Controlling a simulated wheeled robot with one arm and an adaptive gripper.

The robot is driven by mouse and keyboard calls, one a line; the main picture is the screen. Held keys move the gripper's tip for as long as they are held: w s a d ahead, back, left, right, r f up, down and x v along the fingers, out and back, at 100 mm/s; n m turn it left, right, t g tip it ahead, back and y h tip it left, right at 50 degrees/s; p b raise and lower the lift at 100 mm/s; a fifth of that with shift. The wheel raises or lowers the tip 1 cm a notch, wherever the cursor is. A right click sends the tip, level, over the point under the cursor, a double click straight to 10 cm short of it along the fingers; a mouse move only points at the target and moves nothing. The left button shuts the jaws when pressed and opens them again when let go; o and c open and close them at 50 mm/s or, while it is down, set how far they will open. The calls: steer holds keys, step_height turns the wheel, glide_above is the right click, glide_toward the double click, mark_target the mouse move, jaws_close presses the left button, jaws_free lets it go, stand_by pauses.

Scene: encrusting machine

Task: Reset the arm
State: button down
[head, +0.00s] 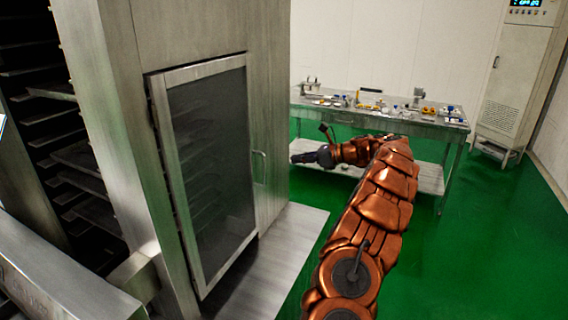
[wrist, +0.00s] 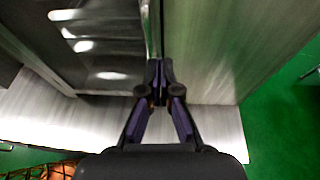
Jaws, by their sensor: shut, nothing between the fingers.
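My arm reaches forward over the green floor in the head view, bent at its far end so that my gripper (head: 302,158) points left toward the steel cabinet (head: 272,80). The gripper is dark, and in the wrist view its two fingers (wrist: 159,75) meet at the tips with nothing between them. Behind the fingertips the wrist view shows the cabinet's steel side (wrist: 215,50). Whether the fingertips touch the cabinet is hard to tell; in the head view they look close to its right edge.
The cabinet has a glass-panelled door (head: 210,165) with a handle (head: 260,167), and a pale base plate (head: 285,255) juts out below. A steel table (head: 425,127) with small parts stands behind my arm. A control cabinet (head: 515,85) is at the back right. Green floor (head: 480,240) is clear at right.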

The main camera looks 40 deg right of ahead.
steer(key=v, duration=0.5)
steer(key=shift+d+b, duration=0.3)
steer(key=shift+b, duration=0.1)
